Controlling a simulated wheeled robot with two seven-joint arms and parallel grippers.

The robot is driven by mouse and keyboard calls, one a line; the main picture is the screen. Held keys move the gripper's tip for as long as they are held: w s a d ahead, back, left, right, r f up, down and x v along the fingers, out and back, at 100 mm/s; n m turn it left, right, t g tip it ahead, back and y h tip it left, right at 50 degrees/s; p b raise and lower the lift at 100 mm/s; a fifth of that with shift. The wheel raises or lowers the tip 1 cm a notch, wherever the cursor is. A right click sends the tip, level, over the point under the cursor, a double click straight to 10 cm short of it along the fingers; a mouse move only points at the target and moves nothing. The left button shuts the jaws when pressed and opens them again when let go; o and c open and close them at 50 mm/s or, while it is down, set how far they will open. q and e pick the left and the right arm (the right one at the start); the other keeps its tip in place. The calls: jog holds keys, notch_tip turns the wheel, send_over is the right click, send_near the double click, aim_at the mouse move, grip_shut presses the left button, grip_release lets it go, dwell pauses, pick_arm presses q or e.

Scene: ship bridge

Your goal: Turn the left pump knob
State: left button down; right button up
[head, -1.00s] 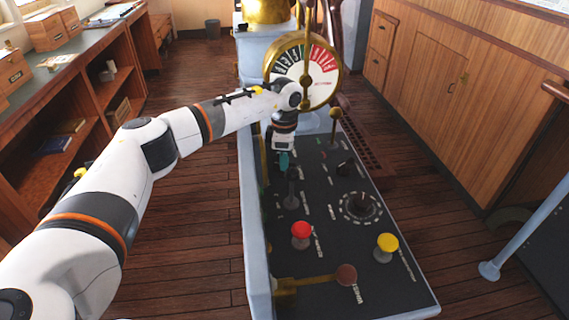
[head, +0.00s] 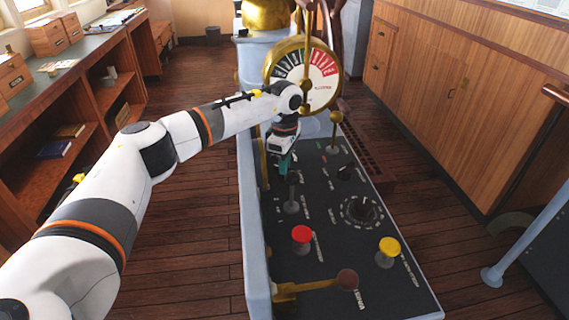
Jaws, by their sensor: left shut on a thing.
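A dark control panel (head: 318,215) on a pale blue console runs down the middle of the head view. My left arm reaches in from the left, and my left gripper (head: 281,167) points down at the panel's far left part. It is shut on the left pump knob, which the fingers hide almost fully. A similar small black knob (head: 345,172) sits to the right of it, free. My right gripper is not in view.
A grey lever (head: 291,199) stands just in front of my left gripper. A brass-handled lever (head: 335,130), a round dial (head: 361,209), a red button (head: 302,236) and a yellow button (head: 388,248) are also on the panel. The engine telegraph (head: 318,72) rises behind.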

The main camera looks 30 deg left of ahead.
pick_arm(q)
jog(key=c, duration=1.5)
grip_release()
jog(key=shift+o, duration=0.2)
jog(key=shift+r, duration=0.15)
notch_tip(320, 180, up, 12)
jog(key=b, duration=0.2)
